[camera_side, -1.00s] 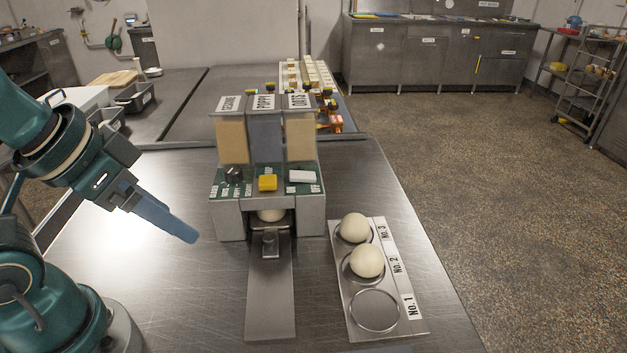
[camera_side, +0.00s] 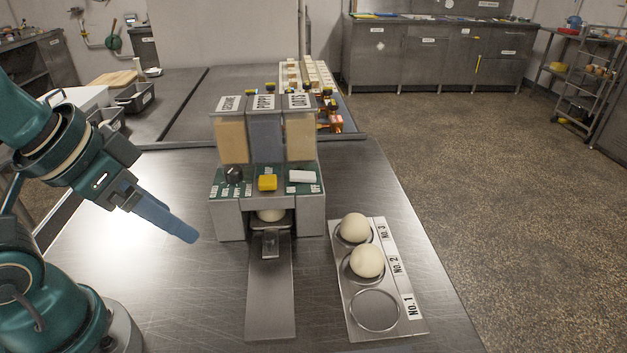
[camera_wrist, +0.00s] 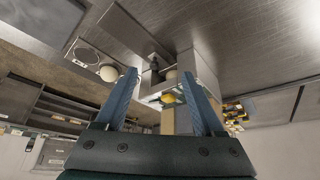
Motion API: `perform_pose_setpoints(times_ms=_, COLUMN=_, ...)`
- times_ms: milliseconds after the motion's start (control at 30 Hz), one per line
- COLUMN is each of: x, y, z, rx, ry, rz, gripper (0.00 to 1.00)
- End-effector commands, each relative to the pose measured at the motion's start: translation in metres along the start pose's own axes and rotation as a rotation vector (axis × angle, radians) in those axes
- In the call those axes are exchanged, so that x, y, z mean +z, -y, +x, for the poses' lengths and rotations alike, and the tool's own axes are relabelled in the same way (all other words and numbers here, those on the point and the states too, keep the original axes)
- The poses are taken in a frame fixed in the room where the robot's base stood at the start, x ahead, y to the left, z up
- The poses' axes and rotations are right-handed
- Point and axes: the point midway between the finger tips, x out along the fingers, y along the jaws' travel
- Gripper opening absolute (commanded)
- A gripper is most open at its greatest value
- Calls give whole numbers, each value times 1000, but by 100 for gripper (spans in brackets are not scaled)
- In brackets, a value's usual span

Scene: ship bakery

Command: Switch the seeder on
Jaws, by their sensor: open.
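The seeder (camera_side: 228,218) stands on the steel table, with three hoppers labelled sesame, poppy and oats. Its green panel carries a dark round knob (camera_side: 233,174), a yellow button (camera_side: 267,183) and a white rocker switch (camera_side: 302,176) beside an OFF label; I cannot tell which way the switch is set. A dough ball (camera_side: 270,215) sits inside the seeder's opening, partly hidden, behind a metal pusher (camera_side: 270,244) on the chute. My gripper (camera_side: 188,238) is left of the seeder, apart from it. In the wrist view my gripper (camera_wrist: 159,76) is open and empty, with the yellow button showing between its fingers.
A tray (camera_side: 352,312) right of the chute has places No. 1 to No. 3. Dough balls rest at No. 2 (camera_side: 367,261) and No. 3 (camera_side: 355,228); No. 1 is empty. Black bins (camera_side: 135,97) stand at the back left. The table between my gripper and the seeder is clear.

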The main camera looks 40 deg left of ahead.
Motion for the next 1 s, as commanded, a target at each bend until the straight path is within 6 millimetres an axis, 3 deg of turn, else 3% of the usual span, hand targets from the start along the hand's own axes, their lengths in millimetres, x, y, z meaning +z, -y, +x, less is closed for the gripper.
perform_pose_setpoints(times_ms=467, x=0, y=0, z=0, rx=0, ry=0, rz=0, gripper=71)
perform_pose_setpoints(times_ms=600, x=0, y=0, z=0, rx=0, ry=1, rz=22, gripper=17)
perform_pose_setpoints(times_ms=667, x=1, y=0, z=0, rx=2, ry=7, rz=58, gripper=0)
perform_pose_setpoints(times_ms=833, x=-12, y=-12, z=-14, rx=57, ry=-8, rz=251, gripper=0)
perform_pose_setpoints(times_ms=1000, x=-50, y=-25, z=-30, rx=150, ry=-16, rz=465, gripper=0)
